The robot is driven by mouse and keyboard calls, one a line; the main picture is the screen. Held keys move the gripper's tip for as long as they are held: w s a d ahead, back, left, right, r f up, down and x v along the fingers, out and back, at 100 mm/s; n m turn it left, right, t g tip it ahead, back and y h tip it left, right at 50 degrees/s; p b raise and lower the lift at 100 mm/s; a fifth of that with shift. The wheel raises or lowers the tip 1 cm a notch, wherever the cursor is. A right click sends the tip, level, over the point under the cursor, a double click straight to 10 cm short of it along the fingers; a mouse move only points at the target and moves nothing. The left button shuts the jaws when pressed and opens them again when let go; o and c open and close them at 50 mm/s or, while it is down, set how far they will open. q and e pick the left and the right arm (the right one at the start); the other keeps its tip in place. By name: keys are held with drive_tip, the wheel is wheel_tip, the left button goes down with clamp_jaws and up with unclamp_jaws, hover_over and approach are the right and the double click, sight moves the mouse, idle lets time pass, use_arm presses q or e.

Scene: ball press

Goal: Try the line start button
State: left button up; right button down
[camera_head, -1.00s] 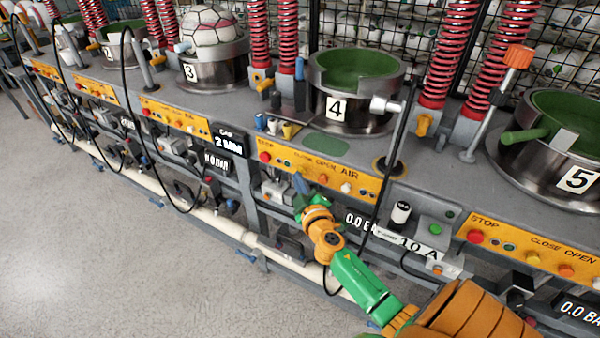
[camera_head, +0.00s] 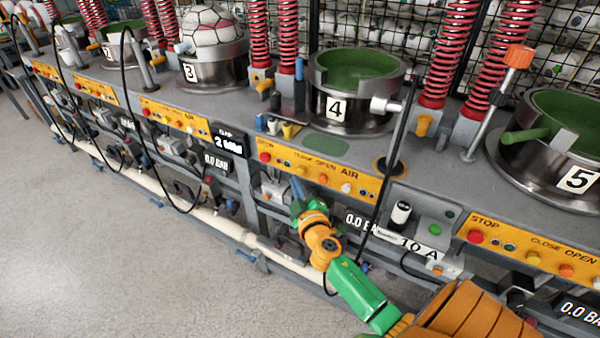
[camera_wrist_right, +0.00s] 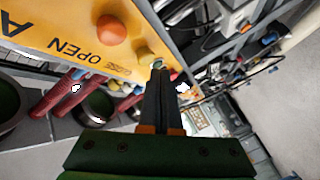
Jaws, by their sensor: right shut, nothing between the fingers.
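The station 4 panel (camera_head: 325,175) is an orange-yellow strip with a red STOP button (camera_head: 265,157), small round buttons beside it, a yellow CLOSE button (camera_head: 299,171) and an orange OPEN button (camera_head: 323,179). I cannot read which button is the line start. My right gripper (camera_head: 297,184) is just below this panel's left half, fingers pointing up at it. In the right wrist view the gripper (camera_wrist_right: 158,66) is shut and empty. Its tips are beside the yellow button (camera_wrist_right: 145,56), with the orange button (camera_wrist_right: 112,29) farther left. Contact cannot be told. My left gripper is not in view.
The station 4 mould (camera_head: 355,90) stands open above the panel. A grey box with green buttons (camera_head: 435,228) is to its right. A black cable (camera_head: 390,160) hangs right of my gripper. Station 5's panel (camera_head: 535,252) is farther right. The floor (camera_head: 120,260) is clear.

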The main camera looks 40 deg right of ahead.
drive_tip(key=shift+s+a, duration=0.3)
drive_tip(key=shift+a, duration=0.45)
drive_tip(key=shift+s+a, duration=0.3)
drive_tip(key=shift+a, duration=0.5)
drive_tip(key=shift+s+a, duration=0.3)
drive_tip(key=shift+a, duration=0.45)
